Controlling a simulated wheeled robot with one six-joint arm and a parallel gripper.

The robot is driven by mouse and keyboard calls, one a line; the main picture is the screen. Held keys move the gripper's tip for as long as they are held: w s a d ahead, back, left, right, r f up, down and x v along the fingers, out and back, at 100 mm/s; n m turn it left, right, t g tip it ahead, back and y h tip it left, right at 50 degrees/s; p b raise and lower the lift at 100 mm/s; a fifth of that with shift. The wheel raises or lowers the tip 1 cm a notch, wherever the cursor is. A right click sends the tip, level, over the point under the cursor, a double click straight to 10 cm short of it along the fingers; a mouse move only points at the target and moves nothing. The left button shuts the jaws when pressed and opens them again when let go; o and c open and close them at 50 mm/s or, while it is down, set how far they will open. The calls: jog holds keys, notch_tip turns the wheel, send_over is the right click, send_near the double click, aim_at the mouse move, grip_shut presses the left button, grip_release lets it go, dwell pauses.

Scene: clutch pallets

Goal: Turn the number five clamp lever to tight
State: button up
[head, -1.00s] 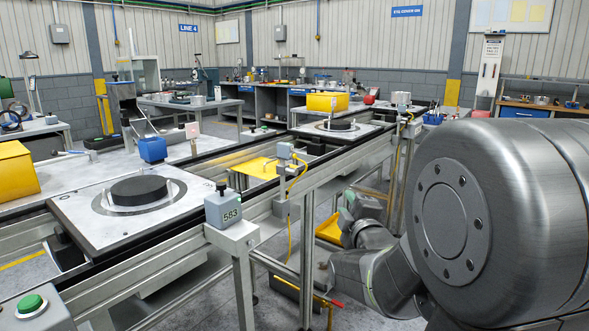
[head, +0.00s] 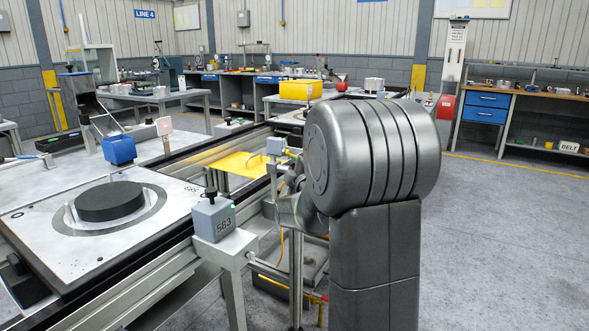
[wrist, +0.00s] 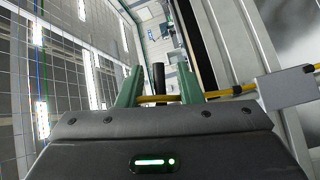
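My gripper (wrist: 160,84) shows in the wrist view as two green fingers standing apart. A dark upright shape (wrist: 158,74) appears between them, but I cannot tell whether it is near or far, or what it is. A yellow rod or hose (wrist: 225,92) crosses close to the fingers and runs to a grey box (wrist: 288,86) on the right. I cannot pick out the number five clamp lever in either view. In the head view my arm covers part of the conveyor's near side, and my fingers cannot be made out there.
A pallet (head: 35,250) with a black disc (head: 110,201) sits on the conveyor at left. A grey box marked 583 (head: 213,218) stands on a post at the near rail. A blue block (head: 119,150) and yellow plate (head: 245,164) lie beyond. The floor at right is clear.

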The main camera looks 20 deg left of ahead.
jog(key=shift+c, duration=0.2)
grip_shut()
